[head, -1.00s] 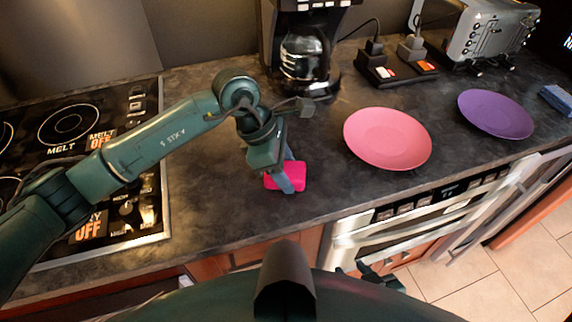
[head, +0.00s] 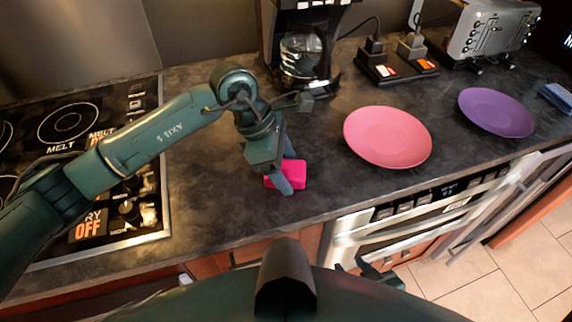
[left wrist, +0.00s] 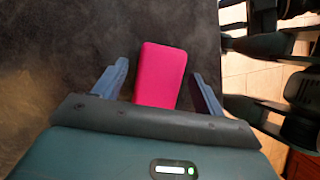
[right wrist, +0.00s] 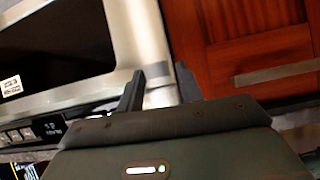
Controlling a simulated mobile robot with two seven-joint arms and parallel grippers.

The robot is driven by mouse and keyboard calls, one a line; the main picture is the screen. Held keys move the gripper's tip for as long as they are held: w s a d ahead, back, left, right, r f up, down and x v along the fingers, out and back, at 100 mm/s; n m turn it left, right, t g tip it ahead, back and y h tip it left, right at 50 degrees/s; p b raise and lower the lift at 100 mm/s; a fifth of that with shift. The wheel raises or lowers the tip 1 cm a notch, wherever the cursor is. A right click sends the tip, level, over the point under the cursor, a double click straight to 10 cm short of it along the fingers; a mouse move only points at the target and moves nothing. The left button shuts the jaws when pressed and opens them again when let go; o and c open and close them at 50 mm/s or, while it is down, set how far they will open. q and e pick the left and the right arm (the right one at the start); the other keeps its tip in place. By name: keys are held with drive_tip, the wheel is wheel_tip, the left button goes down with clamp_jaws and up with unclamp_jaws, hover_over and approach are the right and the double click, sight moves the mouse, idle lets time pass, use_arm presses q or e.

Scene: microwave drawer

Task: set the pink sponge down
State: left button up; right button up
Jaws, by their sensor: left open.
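The pink sponge (head: 293,175) lies on the dark countertop (head: 215,190), near its front edge. My left gripper (head: 285,172) is over it, with the fingers pointing down at the sponge. In the left wrist view the sponge (left wrist: 160,75) sits between the two spread fingers (left wrist: 160,88), with a gap on either side, so the gripper is open around it. My right gripper (right wrist: 160,88) is in front of the oven and cabinet fronts. Its fingers are apart with nothing between them.
A pink plate (head: 388,137) and a purple plate (head: 496,112) lie on the counter to the right. A coffee maker (head: 303,55) stands behind the sponge, and a cooktop (head: 70,125) is at the left. The counter between sponge and cooktop is clear.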

use_arm(q)
drive_tip(key=b+v, duration=0.2)
drive_tip(key=v, duration=0.9)
drive_tip(key=shift+r, duration=0.1)
